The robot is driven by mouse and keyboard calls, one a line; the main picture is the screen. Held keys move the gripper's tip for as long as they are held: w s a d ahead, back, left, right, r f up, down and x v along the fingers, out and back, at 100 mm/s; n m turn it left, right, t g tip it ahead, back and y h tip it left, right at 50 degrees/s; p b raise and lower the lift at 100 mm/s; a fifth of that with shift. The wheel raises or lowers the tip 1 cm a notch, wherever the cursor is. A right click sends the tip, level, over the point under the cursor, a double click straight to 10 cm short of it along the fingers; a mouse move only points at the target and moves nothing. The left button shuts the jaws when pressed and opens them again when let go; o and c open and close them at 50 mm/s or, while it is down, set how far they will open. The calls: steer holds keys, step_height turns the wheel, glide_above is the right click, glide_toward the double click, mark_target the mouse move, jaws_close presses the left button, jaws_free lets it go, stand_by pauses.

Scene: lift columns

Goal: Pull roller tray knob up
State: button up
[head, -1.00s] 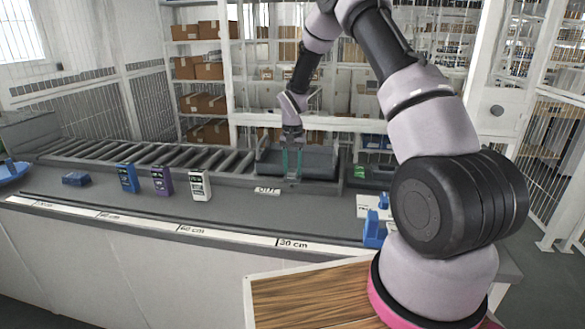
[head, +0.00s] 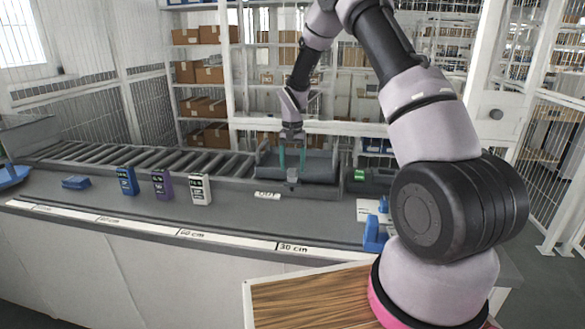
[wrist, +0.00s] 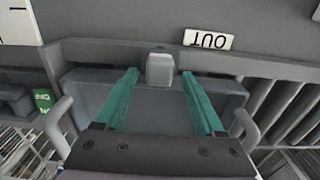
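The roller tray (head: 325,167) is a dark grey shallow tray at the right end of the roller conveyor in the head view. Its knob (head: 292,175) is a small light grey block at the front edge. In the wrist view the knob (wrist: 160,69) shows between the fingertips, with a clear gap on each side, and the tray (wrist: 160,118) lies behind it. My gripper (head: 292,169) points down over the tray front with two teal fingers. In the wrist view my gripper (wrist: 159,74) is open and touches nothing that I can see.
A white OUT label (head: 267,196) lies in front of the tray. Blue, purple and white boxes (head: 162,184) stand on the counter to the left. A blue fixture (head: 375,232) is at the right front. The grey counter before the tray is mostly clear.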

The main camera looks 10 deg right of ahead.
stand_by(0.3)
step_height(320, 180, up, 11)
steer(key=shift+f, duration=0.2)
steer(key=shift+s, duration=0.1)
stand_by(0.3)
step_height(320, 180, up, 11)
steer(key=t, duration=0.2)
glide_above(293, 170)
steer(key=s+d, duration=0.2)
steer(key=s, duration=0.4)
steer(key=s+d+r+t+y, duration=0.1)
steer(key=s+d+r, duration=0.1)
steer(key=s+r, duration=0.7)
steer(key=s+r+t, duration=0.2)
steer(key=s, duration=0.7)
steer(key=s+d+r+t+y, duration=0.1)
steer(key=s+t, duration=0.1)
steer(key=s, duration=0.7)
steer(key=shift+s+d+r, duration=0.15)
steer(key=shift+s+r, duration=0.2)
steer(key=shift+s, duration=0.05)
